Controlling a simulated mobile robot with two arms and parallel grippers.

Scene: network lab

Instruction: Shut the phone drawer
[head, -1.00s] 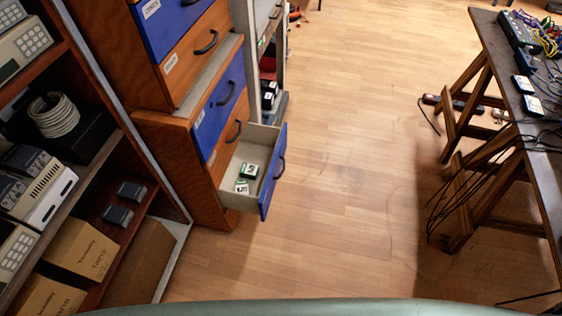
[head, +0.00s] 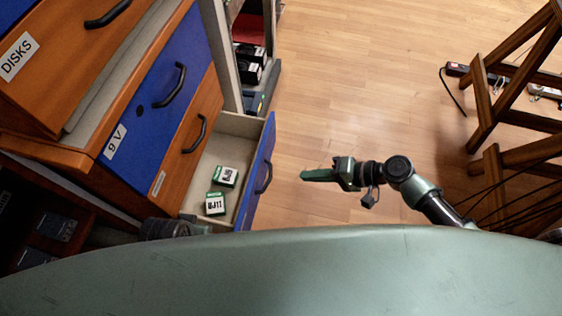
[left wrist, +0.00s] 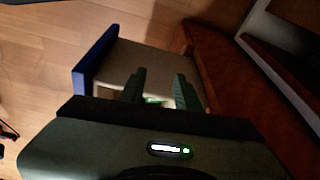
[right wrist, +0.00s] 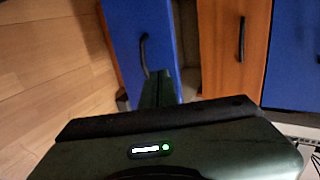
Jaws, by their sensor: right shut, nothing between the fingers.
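The open drawer (head: 240,212) has a blue front (head: 262,170) with a dark handle (head: 264,178). It sticks out of the cabinet, and two small green-and-white boxes (head: 225,176) lie inside. My right gripper (head: 304,175) is shut and empty, a little to the right of the blue front and apart from it in the head view. In the right wrist view its fingers (right wrist: 160,84) point at the blue front (right wrist: 128,30) and its handle. My left gripper (left wrist: 160,84) is open, its two fingers apart, with the open drawer beyond them in the left wrist view.
The cabinet (head: 160,80) has other blue and wooden drawers, all shut, labelled "DISKS" and "9 V". A wooden trestle (head: 500,100) stands at the right with hanging cables. The floor (head: 370,80) between them is clear. Shelves are at the lower left.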

